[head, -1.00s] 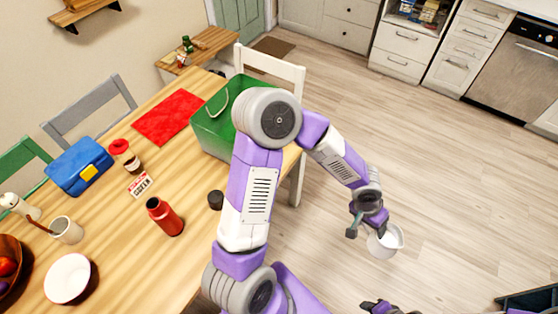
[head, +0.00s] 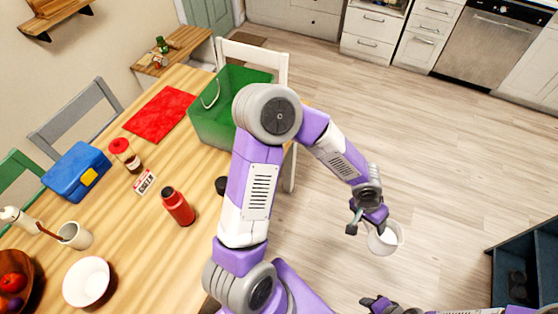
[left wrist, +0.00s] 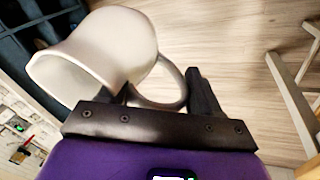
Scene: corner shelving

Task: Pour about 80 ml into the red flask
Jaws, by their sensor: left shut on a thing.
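The red flask (head: 178,208) stands upright on the wooden table, with a dark top; I cannot tell whether it is open. A small black round thing (head: 221,186), perhaps a cap, lies right of it, partly behind my arm. My left gripper (head: 364,221) is shut on the handle of a white jug (head: 385,240), over the floor well right of the table. In the left wrist view the jug (left wrist: 110,45) has its handle between the fingers (left wrist: 162,92); its contents are hidden. My right gripper (head: 378,304) shows partly at the bottom edge, its jaws unclear.
On the table (head: 135,240) are a green bin (head: 205,125), red mat (head: 160,114), jar (head: 126,156), card (head: 144,182), blue box (head: 75,170), cup (head: 76,236) and white bowl (head: 87,282). A dark shelf unit (head: 525,262) stands at right. Floor around the jug is clear.

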